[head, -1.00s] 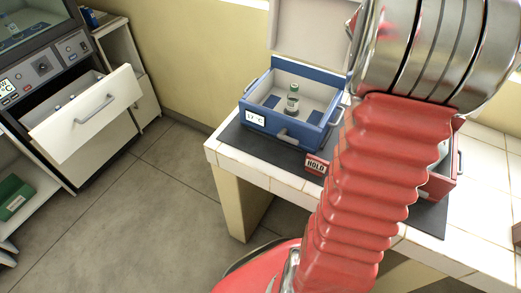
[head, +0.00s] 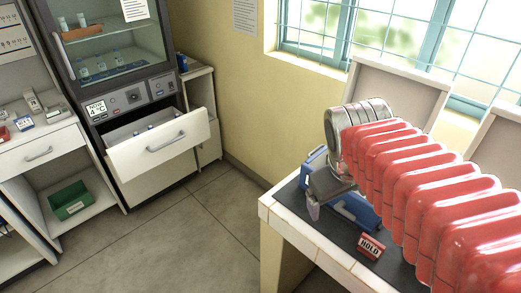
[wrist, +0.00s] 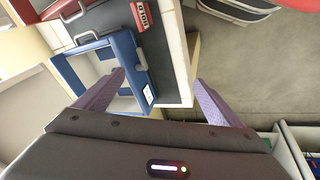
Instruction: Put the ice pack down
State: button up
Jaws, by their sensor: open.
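My gripper (head: 314,206) is open over the front side of the blue cool box (head: 355,212) on the tiled bench. In the wrist view its two purple fingers (wrist: 160,82) are spread apart with nothing seen between their tips. The blue box (wrist: 128,48) shows there with its lid open. Flat blue patches (wrist: 122,104) lie inside it; I cannot tell whether one is the ice pack. In the head view my arm and gripper hide most of the box's inside. No ice pack is seen in my gripper.
A red HOLD sign (head: 371,246) stands on the dark mat before the box. The refrigerator's drawer (head: 160,145) is pulled open at the left, with small items inside. A green bin (head: 69,200) sits on a low shelf. The floor between is clear.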

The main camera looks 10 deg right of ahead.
jog(key=s+a+m+t+y, duration=0.1)
jog(key=s+a+t+y, duration=0.1)
jog(key=a, duration=0.9)
jog(key=shift+s+a+f+m+t+y, duration=0.15)
jog(key=shift+s+a+m+t+y, duration=0.15)
jog(key=shift+s, duration=0.1)
jog(key=shift+d, duration=0.1)
jog(key=shift+c, duration=0.5)
